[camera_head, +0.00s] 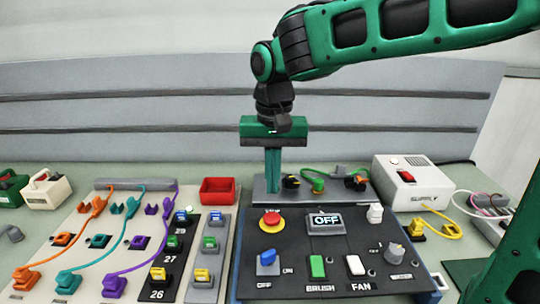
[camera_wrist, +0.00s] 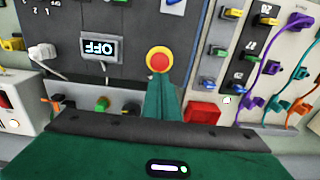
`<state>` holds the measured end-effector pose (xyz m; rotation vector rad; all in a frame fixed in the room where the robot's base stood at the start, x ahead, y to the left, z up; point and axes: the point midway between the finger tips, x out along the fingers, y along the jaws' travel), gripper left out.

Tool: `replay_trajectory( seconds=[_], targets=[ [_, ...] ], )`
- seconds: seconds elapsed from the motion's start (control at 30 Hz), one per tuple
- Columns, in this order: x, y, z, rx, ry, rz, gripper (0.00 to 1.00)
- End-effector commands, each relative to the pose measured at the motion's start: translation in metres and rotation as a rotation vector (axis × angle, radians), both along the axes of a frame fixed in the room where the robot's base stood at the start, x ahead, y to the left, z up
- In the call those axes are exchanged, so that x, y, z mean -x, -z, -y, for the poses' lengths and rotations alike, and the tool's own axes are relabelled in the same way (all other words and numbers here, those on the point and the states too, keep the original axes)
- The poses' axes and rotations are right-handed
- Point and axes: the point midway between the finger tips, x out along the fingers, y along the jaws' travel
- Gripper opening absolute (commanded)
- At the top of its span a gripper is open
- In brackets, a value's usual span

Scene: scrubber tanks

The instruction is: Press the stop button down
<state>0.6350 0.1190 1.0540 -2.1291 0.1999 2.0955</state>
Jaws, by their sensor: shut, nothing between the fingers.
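The stop button is a red mushroom cap on a yellow ring (camera_head: 270,217), on the dark control panel left of the display. In the wrist view the stop button (camera_wrist: 159,61) lies just beyond my fingertips. My gripper (camera_head: 273,198) points down with its green fingers closed and empty, over the back edge of the panel, close behind the button. The fingers also show in the wrist view (camera_wrist: 163,82). I cannot tell whether the tips touch the button. The display (camera_head: 326,219) reads OFF.
The panel (camera_head: 290,283) carries a blue switch (camera_head: 267,258), green and white rockers and a knob (camera_head: 394,253). A red tray (camera_head: 219,190) stands left of my gripper. A white supply box (camera_head: 410,182) stands at the right. Cabled connectors (camera_head: 97,205) fill the left board.

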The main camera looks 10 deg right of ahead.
Motion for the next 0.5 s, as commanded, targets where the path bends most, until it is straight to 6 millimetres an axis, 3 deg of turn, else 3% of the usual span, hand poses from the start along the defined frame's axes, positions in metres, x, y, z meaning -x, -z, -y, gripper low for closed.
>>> replay_trajectory(
  seconds=[0.2,0.5],
  targets=[
    [0.001,-0.044,0.0,-0.003,0.0,0.008,0.0],
    [0.001,-0.068,0.0,-0.002,0.0,0.005,0.0]
  ],
)
